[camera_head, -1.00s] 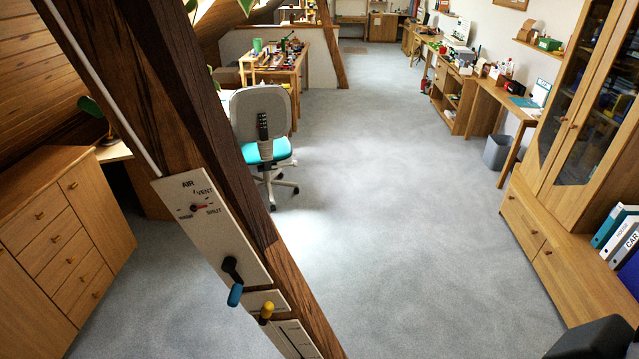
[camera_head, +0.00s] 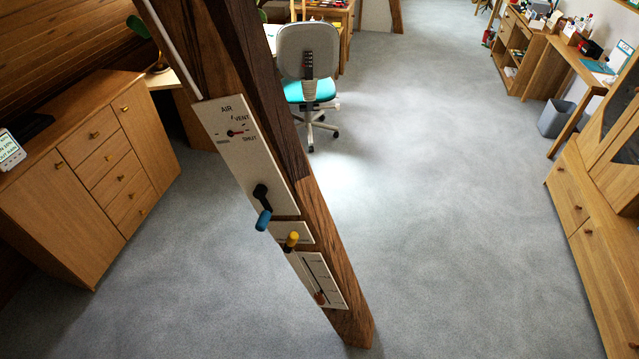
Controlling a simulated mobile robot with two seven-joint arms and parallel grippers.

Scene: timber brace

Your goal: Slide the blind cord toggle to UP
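A slanted dark timber brace (camera_head: 230,80) carries white control plates. The lowest plate (camera_head: 335,289) has a long slot and faint marks too small to read. A small reddish-brown piece (camera_head: 320,298) sits near the slot's lower end; it looks like the cord toggle, but I cannot read a label for it. Above it, a yellow knob (camera_head: 291,240) sticks out from a small plate. Higher up, the AIR plate (camera_head: 237,150) has a dial marked VENT and SHUT and a black lever with a blue grip (camera_head: 264,220). Neither of my grippers is in view.
A wooden cabinet (camera_head: 100,165) stands at the left, and a grey office chair with a turquoise seat (camera_head: 310,90) stands behind the brace. Wooden cupboards (camera_head: 590,215) line the right side. The grey carpet (camera_head: 450,200) between is clear.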

